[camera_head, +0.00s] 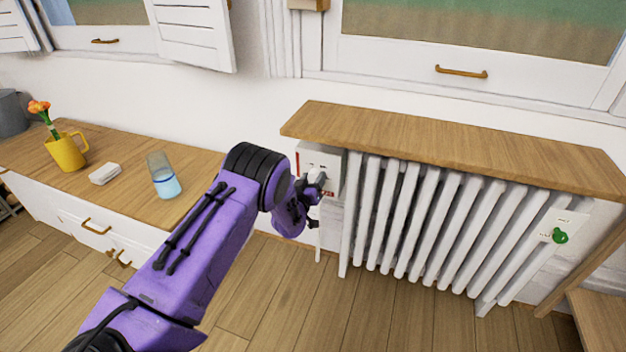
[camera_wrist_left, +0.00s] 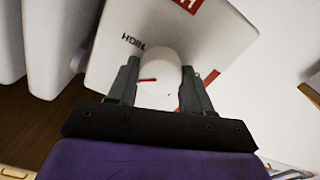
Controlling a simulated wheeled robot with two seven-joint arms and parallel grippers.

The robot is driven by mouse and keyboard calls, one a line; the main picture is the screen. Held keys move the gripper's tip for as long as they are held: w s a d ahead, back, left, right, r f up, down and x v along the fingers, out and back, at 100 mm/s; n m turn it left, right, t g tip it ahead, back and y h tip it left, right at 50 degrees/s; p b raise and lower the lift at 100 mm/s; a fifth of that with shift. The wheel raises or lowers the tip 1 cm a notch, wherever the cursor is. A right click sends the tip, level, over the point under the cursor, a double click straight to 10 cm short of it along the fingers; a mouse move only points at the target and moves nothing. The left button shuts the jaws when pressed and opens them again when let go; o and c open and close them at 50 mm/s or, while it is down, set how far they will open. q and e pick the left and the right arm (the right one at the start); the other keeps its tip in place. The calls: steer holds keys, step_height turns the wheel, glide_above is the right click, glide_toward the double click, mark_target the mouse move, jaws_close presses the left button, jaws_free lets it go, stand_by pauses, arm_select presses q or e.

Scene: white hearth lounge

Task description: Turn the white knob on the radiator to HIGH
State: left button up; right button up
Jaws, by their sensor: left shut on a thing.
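The white radiator (camera_head: 432,215) stands under a wooden shelf at the right in the head view. A white control box (camera_head: 322,158) is at its left end. In the left wrist view the box's white plate (camera_wrist_left: 110,68) carries upside-down HIGH lettering and red markings. The round white knob (camera_wrist_left: 160,62) has a red pointer mark that points left in that view. My left gripper (camera_head: 311,185) is at the box, its dark fingers on either side of the knob, shut on it. My right gripper is in neither view.
A green knob (camera_head: 560,237) on a white plate is at the radiator's right end. The wooden shelf (camera_head: 440,142) overhangs the radiator. A glass (camera_head: 163,177), a yellow mug with flowers (camera_head: 66,151) and a small white block (camera_head: 105,174) stand on the counter at left.

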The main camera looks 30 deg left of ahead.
arm_select(q)
steer(key=m, duration=0.4)
steer(key=shift+f+m, duration=0.1)
steer(key=shift+m, duration=0.2)
steer(key=m+b, duration=0.1)
steer(key=m, duration=0.4)
stand_by(0.5)
steer(key=o, duration=1)
steer(key=shift+o, duration=0.2)
steer(key=shift+s, duration=0.1)
